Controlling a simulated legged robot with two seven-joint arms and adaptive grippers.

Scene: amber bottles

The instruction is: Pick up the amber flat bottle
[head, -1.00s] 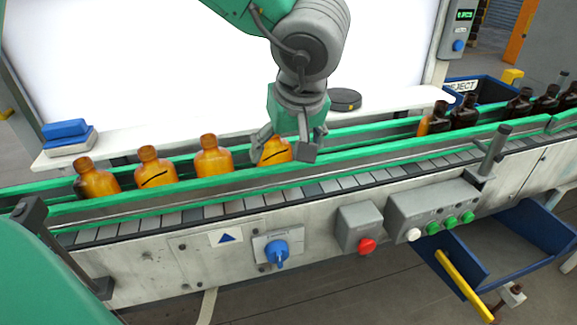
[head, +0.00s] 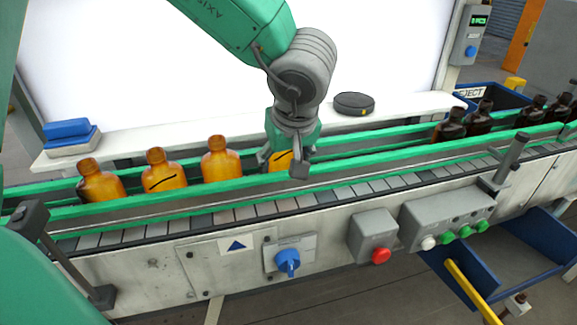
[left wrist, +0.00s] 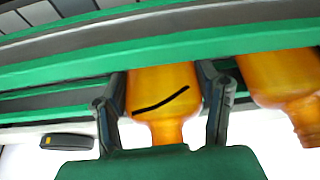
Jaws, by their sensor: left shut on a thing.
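A flat amber bottle with a black line across it shows in the head view (head: 281,160) at the right end of a row of amber bottles on the conveyor. In the left wrist view the bottle (left wrist: 165,92) sits between the two fingers. My left gripper (head: 284,168) is shut on it, with one finger on each side of its upper part. The gripper also shows in the left wrist view (left wrist: 164,108). The bottle's lower part is behind the green guide rail. My right gripper is not in view.
Several amber bottles (head: 221,160) stand to the left, one close beside the held bottle. Green rails (head: 345,180) run along both sides of the belt. Dark bottles (head: 450,126) stand farther right. A black disc (head: 353,104) lies on the white ledge behind.

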